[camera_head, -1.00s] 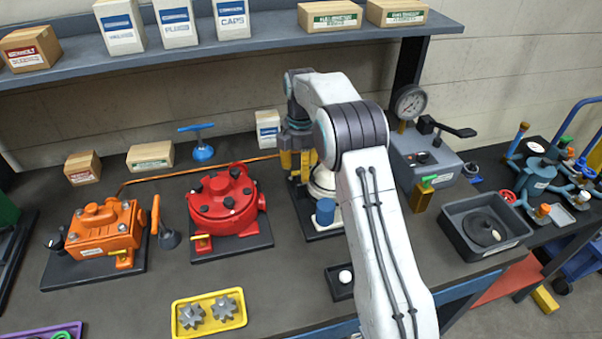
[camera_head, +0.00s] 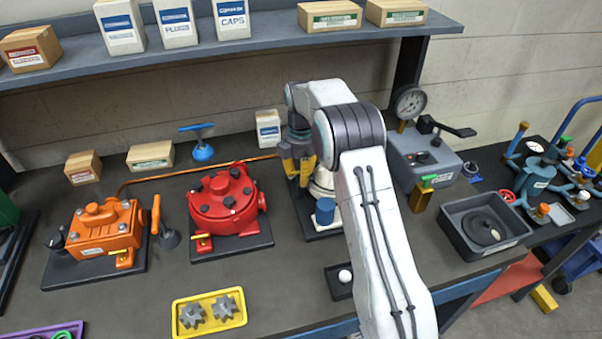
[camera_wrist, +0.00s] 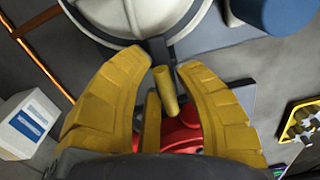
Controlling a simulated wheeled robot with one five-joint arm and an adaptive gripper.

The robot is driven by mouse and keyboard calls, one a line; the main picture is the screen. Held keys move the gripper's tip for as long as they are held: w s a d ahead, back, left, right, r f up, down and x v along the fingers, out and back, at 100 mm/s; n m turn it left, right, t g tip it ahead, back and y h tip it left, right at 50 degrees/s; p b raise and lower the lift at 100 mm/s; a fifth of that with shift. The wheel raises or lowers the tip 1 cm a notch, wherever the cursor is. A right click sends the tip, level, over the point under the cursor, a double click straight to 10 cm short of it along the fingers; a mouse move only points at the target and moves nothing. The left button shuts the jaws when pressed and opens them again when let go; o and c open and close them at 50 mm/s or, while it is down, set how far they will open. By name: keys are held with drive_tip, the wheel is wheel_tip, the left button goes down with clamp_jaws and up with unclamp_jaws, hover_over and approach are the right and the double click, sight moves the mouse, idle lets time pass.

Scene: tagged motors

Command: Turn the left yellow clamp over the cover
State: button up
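The white motor with its rounded cover (camera_head: 323,182) stands on a dark base at the middle of the bench, partly behind my arm. It shows at the top of the wrist view (camera_wrist: 140,12). The left yellow clamp (camera_wrist: 166,92) is a short bar by a dark bracket at the cover's edge. My gripper (camera_head: 298,175) is on the cover's left side. In the wrist view its yellow fingers (camera_wrist: 158,68) are spread, with the clamp between them and gaps either side. A second slim yellow piece (camera_wrist: 151,122) shows nearer the palm. Any other clamp is hidden.
A blue cylinder (camera_head: 325,211) stands in front of the white motor. The red motor (camera_head: 224,200) is to the left, the orange motor (camera_head: 104,230) farther left. A yellow tray (camera_head: 209,314) with gears lies in front. A grey gauge box (camera_head: 425,160) stands right.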

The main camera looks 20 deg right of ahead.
clamp_jaws()
drive_tip(key=shift+r+n, duration=0.1)
drive_tip(key=shift+n, duration=0.3)
drive_tip(key=o, duration=0.6)
unclamp_jaws()
wheel_tip(320, 180, up, 11)
drive_tip(key=shift+w+f, duration=0.1)
drive_tip(key=shift+r, duration=0.5)
